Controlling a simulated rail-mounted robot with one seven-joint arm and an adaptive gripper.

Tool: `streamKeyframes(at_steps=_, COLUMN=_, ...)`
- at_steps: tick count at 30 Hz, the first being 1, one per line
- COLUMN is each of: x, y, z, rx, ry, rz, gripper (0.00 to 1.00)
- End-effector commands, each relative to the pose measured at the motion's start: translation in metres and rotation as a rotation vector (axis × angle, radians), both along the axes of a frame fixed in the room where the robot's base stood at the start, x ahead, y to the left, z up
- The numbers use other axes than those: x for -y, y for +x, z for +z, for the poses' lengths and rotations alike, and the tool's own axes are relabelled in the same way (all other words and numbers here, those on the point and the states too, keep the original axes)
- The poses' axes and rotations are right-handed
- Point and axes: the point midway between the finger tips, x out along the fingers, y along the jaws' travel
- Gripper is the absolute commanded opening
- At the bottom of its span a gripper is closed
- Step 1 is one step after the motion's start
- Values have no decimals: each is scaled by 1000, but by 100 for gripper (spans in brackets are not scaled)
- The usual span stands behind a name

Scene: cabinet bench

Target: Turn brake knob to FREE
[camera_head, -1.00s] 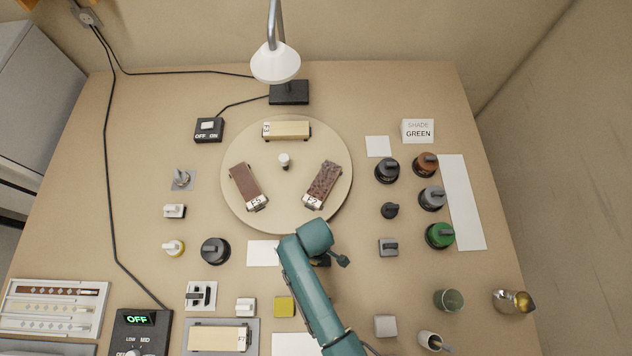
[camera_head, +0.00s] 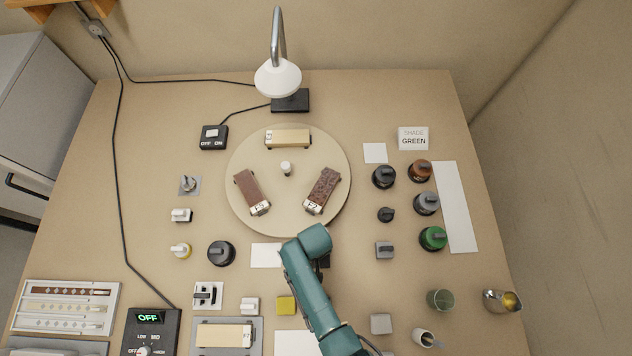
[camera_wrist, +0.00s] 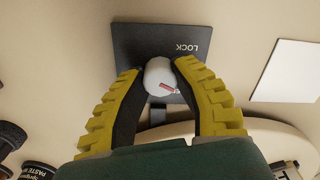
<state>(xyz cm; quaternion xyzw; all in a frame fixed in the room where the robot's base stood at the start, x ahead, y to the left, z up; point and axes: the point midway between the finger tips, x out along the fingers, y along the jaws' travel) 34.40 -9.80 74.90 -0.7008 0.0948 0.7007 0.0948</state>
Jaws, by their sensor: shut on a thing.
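The brake knob (camera_wrist: 158,72) is a pale round knob with a red mark on its face, in the wrist view. It stands on a black plate (camera_wrist: 150,40) where the word LOCK reads upside down. My gripper (camera_wrist: 159,82) is shut on the knob, one yellow ribbed finger on each side. The red mark lies toward the lower right of the knob, away from the word LOCK. No FREE label is readable. In the head view my arm hides the knob and gripper; a dark bit of the plate (camera_head: 325,260) shows beside the arm.
The round turntable (camera_head: 235,195) with several small blocks lies just beyond my arm. Dark-based knobs and coloured pots, such as the green one (camera_head: 433,238), stand to the right. A white card (camera_head: 266,255) lies just left of my arm.

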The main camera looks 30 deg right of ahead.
Motion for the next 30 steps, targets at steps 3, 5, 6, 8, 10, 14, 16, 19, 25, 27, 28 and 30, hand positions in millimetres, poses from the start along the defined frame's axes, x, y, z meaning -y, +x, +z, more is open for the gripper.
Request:
streamKeyframes(at_steps=3, x=0, y=-2, z=-1, rx=-3, ry=1, rz=-91, gripper=0)
streamKeyframes(at_steps=5, x=0, y=-2, z=-1, rx=-3, ry=1, rz=-134, gripper=0)
streamKeyframes(at_steps=6, x=0, y=-2, z=-1, rx=-3, ry=1, rz=-160, gripper=0)
streamKeyframes(at_steps=8, x=0, y=-2, z=-1, rx=-3, ry=1, rz=-195, gripper=0)
streamKeyframes(at_steps=10, x=0, y=-2, z=-1, rx=-3, ry=1, rz=-231, gripper=0)
streamKeyframes(at_steps=14, x=0, y=-2, z=-2, rx=-3, ry=1, rz=-279, gripper=0)
streamKeyframes(at_steps=16, x=0, y=-2, z=-2, rx=-3, ry=1, rz=-298, gripper=0)
streamKeyframes(at_steps=19, x=0, y=-2, z=-2, rx=-3, ry=1, rz=-315, gripper=0)
streamKeyframes(at_steps=25, x=0, y=-2, z=-2, rx=-3, ry=1, rz=-326, gripper=0)
streamKeyframes(at_steps=27, x=0, y=-2, z=-2, rx=-3, ry=1, rz=-326, gripper=0)
streamKeyframes(at_steps=28, x=0, y=-2, z=-2, rx=-4, ry=1, rz=-325, gripper=0)
streamKeyframes(at_steps=30, x=0, y=-2, z=-2, rx=-4, ry=1, rz=-325, gripper=0)
